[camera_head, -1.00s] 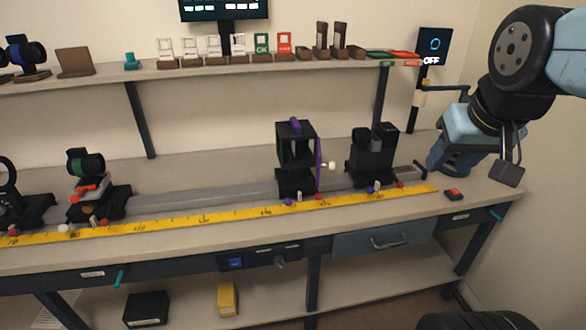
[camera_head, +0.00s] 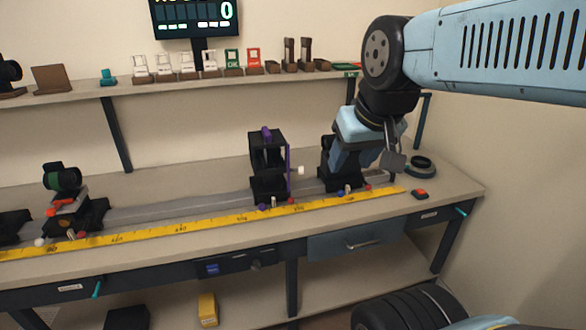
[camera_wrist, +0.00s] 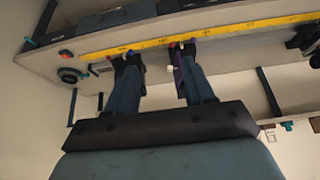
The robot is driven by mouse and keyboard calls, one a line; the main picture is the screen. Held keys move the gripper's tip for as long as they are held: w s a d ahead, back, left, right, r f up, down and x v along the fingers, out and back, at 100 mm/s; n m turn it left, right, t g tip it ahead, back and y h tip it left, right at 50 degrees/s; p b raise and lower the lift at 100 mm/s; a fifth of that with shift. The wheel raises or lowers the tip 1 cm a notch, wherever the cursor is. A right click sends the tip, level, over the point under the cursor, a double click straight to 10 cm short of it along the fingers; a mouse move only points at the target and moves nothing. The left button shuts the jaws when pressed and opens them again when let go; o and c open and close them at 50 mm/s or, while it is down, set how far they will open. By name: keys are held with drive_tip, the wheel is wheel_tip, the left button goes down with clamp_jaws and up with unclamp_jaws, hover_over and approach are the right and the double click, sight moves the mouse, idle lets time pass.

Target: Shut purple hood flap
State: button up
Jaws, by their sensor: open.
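The hood is a black box frame (camera_head: 254,160) on the rail, with a purple handle (camera_head: 266,132) on top. Its purple flap (camera_head: 289,172) stands upright at the hood's right side, seen almost edge-on, with a white knob (camera_head: 301,170) sticking out to the right. How far it stands open is hard to tell. My gripper (camera_head: 342,172) is right of the flap, apart from it, in front of a black rail mount (camera_head: 326,172). In the wrist view its fingers (camera_wrist: 155,62) are spread and empty; the purple flap (camera_wrist: 177,74) shows beside the right finger.
A yellow ruler (camera_head: 180,228) runs along the bench front. Small coloured knobs line the rail. A black ring (camera_head: 420,166) and a red button (camera_head: 420,194) lie at the right end. A shelf (camera_head: 220,82) with cards and small blocks runs behind.

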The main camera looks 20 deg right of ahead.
drive_tip(key=w+f+m+g+y, duration=0.4)
drive_tip(key=w+f+m+g, duration=0.15)
drive_tip(key=w, duration=0.25)
drive_tip(key=m+t+y, duration=0.5)
drive_tip(key=m+y, duration=0.8)
approach(301, 170)
drive_tip(key=x, duration=0.6)
drive_tip(key=w+x, duration=0.1)
drive_tip(key=x, duration=0.3)
drive_tip(key=shift+w+d+f, duration=0.1)
drive_tip(key=shift+d+f, duration=0.05)
drive_tip(key=shift+f, duration=0.2)
drive_tip(key=shift+c, duration=0.4)
clamp_jaws()
